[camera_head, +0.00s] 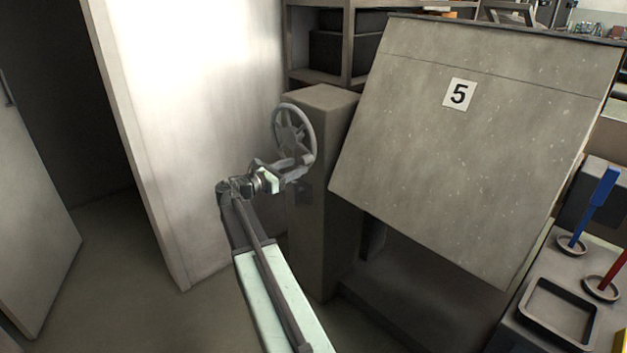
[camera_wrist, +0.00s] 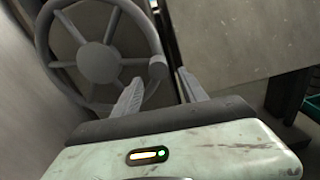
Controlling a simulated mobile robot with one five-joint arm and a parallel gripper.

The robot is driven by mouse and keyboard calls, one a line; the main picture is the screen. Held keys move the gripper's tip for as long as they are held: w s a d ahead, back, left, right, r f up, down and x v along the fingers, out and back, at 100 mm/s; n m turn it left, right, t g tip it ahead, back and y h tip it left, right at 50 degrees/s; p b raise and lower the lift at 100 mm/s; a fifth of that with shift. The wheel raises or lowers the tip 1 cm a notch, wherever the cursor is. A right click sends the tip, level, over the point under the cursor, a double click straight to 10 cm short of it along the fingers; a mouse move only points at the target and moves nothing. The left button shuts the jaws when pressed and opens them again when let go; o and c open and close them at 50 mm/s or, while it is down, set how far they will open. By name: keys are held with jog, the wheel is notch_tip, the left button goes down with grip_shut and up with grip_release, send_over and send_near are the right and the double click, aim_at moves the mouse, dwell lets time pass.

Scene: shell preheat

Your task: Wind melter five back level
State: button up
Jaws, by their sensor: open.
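Melter five (camera_head: 440,150) is a large speckled grey body with a white "5" plate (camera_head: 459,94). It stands clearly tilted, its lower edge sloping down to the right in the head view. A grey spoked handwheel (camera_head: 278,121) is on the post at its left; the wheel fills the upper left of the wrist view (camera_wrist: 99,62). A round handle knob (camera_wrist: 157,67) sits on the wheel's right rim. My gripper (camera_head: 302,162) is at the wheel's lower right. Its two fingers (camera_wrist: 160,80) are open, with the knob at or just beyond the gap between the tips. Contact cannot be told.
A pale panel (camera_head: 195,120) stands close on the left of the wheel. A shelf (camera_head: 318,75) is behind. At the right, a bench holds a square tray (camera_head: 528,306) and blue (camera_head: 600,200) and red (camera_head: 616,268) upright handles. Floor at the lower left is clear.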

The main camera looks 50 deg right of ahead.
aim_at(313, 158)
jog(key=shift+d+r, duration=0.35)
jog(key=d, duration=0.7)
jog(key=shift+s+d, duration=0.25)
jog(key=shift+d, duration=0.05)
jog(key=shift+c, duration=0.3)
jog(key=shift+f, duration=0.1)
jog(key=c, duration=1)
grip_shut()
jog(key=shift+s, duration=0.2)
